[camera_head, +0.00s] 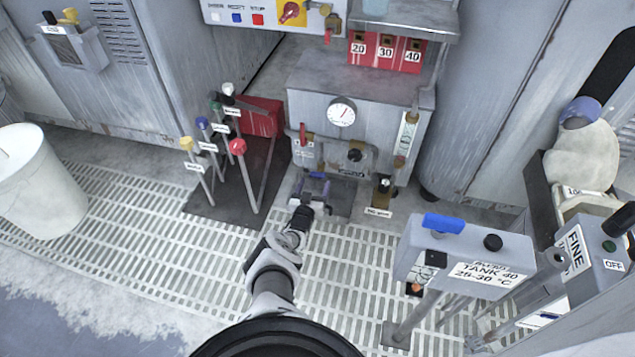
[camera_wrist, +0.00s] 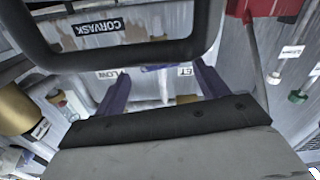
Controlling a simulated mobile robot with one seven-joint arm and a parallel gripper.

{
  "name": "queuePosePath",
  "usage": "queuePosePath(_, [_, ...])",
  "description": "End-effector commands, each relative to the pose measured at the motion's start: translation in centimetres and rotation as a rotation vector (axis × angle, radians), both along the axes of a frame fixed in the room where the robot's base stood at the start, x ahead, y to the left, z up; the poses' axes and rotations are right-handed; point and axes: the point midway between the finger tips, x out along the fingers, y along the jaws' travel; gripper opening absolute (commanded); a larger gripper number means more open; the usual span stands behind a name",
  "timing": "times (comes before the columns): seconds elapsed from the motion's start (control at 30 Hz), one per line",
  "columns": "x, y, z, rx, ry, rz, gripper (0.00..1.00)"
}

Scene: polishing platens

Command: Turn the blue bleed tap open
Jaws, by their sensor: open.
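A blue tap handle (camera_head: 444,222) lies across the top of the grey box (camera_head: 468,258) labelled TANK 40, right of centre in the head view. No label that I can read calls it the bleed tap. My gripper (camera_head: 313,186) is left of that box, low in front of the central grey cabinet with the gauge. In the wrist view my gripper (camera_wrist: 160,72) shows two purple fingers spread apart, with nothing held between them. Pale labels, partly hidden, show behind the gap. I cannot make out the blue handle in the wrist view.
The gauge cabinet (camera_head: 360,95) carries a red lever (camera_head: 303,133) and black knobs. Several colour-topped levers stand to its left, a white bin (camera_head: 40,185) farther left. A dark bar (camera_wrist: 125,50) crosses close before the wrist camera. Grated floor (camera_head: 150,250) lies open at left.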

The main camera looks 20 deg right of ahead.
Motion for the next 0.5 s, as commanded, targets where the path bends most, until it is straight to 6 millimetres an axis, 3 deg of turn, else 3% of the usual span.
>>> queuePosePath(0.2, [2.6, -1.7, -0.5, -0.002, -0.001, 0.0, 0.73])
queuePosePath(0.5, [4.0, -2.7, -0.2, -0.002, 0.001, 0.001, 0.73])
